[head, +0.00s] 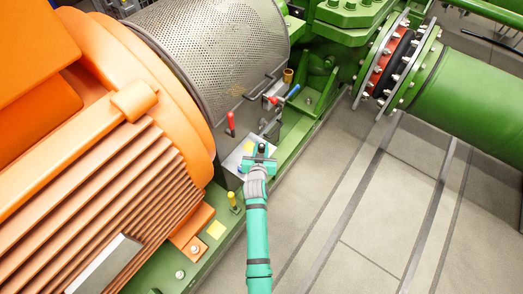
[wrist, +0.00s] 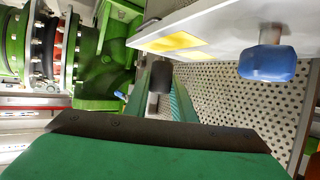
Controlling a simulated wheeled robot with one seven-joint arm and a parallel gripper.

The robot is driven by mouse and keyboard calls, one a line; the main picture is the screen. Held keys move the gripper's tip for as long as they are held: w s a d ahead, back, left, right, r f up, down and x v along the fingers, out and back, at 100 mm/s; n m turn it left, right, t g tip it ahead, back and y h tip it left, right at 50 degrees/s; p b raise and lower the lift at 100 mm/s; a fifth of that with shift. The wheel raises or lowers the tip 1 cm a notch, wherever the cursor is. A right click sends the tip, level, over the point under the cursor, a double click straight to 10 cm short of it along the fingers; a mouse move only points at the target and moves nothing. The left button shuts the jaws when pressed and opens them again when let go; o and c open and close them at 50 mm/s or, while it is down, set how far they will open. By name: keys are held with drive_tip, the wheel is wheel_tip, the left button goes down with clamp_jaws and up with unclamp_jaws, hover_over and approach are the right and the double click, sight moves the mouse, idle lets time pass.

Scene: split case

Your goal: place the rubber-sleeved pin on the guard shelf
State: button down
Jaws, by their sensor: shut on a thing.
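My gripper (head: 261,151) is at the guard shelf, a pale plate (head: 231,162) beside the perforated guard. In the wrist view its two teal fingers (wrist: 160,94) are shut on a dark cylinder, which looks like the rubber-sleeved pin (wrist: 160,76). The pin is close to the edge of the shelf (wrist: 215,28); I cannot tell whether they touch. The shelf carries a yellow patch (wrist: 175,41). A blue piece with a grey end (wrist: 267,64) is at the shelf, apart from the pin.
The perforated guard (head: 215,45) rises behind the shelf. A red-handled piece (head: 230,124), a clamp with a blue handle (head: 292,92) and a brass-coloured piece (head: 288,75) stand nearby. A yellow-topped piece (head: 232,199) stands near the orange motor (head: 110,120). The floor at right (head: 370,210) is clear.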

drive_tip(key=shift+f, duration=1.05)
drive_tip(key=c, duration=1.5)
unclamp_jaws()
drive_tip(key=shift+f, duration=0.15)
drive_tip(key=s+r+n+y, duration=0.1)
drive_tip(key=s+r, duration=0.1)
drive_tip(key=s, duration=0.9)
drive_tip(key=s+r, duration=0.2)
drive_tip(key=s, duration=1)
drive_tip(key=shift+t, duration=0.9)
drive_tip(key=s+r, duration=0.5)
drive_tip(key=s, duration=0.3)
drive_tip(key=s+r, duration=0.5)
drive_tip(key=s, duration=0.3)
drive_tip(key=s+r, duration=0.5)
drive_tip(key=s, duration=0.3)
drive_tip(key=shift+s+d+r, duration=0.15)
drive_tip(key=shift+s+r, duration=0.05)
drive_tip(key=shift+s, duration=0.2)
